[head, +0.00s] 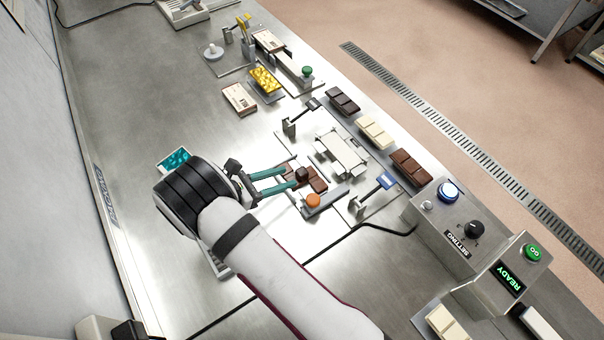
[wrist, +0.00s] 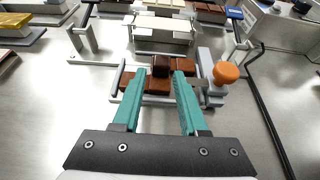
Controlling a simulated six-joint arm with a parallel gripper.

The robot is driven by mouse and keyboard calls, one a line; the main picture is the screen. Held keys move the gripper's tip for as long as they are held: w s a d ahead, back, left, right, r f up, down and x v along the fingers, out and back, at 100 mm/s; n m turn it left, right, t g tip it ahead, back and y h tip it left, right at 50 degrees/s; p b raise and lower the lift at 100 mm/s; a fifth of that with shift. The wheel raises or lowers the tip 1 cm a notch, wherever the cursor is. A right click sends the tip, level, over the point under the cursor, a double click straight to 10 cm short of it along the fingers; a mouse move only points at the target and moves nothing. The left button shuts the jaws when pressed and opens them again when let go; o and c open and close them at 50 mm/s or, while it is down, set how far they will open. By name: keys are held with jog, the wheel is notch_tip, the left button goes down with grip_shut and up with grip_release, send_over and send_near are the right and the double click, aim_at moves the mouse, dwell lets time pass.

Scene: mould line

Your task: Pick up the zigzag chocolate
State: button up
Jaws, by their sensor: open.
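A brown chocolate of joined blocks (wrist: 157,83) lies on a small tray with grey side rails, its outline stepped like a zigzag. A darker block (wrist: 161,64) stands up at its middle; I cannot tell whether it is part of the same piece. The chocolate also shows in the head view (head: 318,184). My gripper (wrist: 162,73) has two teal fingers, apart and pointing at the chocolate, with their tips beside the darker block. In the head view my gripper (head: 290,178) is low over the near side of the tray. The fingers hide part of the chocolate; contact is unclear.
An orange knob (head: 313,201) is right beside the tray. A white stand (head: 342,152) is behind it. Dark and white bars (head: 376,132) line the far edge. The control box (head: 455,215) is at right.

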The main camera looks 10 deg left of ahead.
aim_at(297, 174)
jog(key=x, duration=0.5)
jog(key=shift+w+d, duration=0.15)
jog(key=shift+d, duration=0.1)
grip_shut()
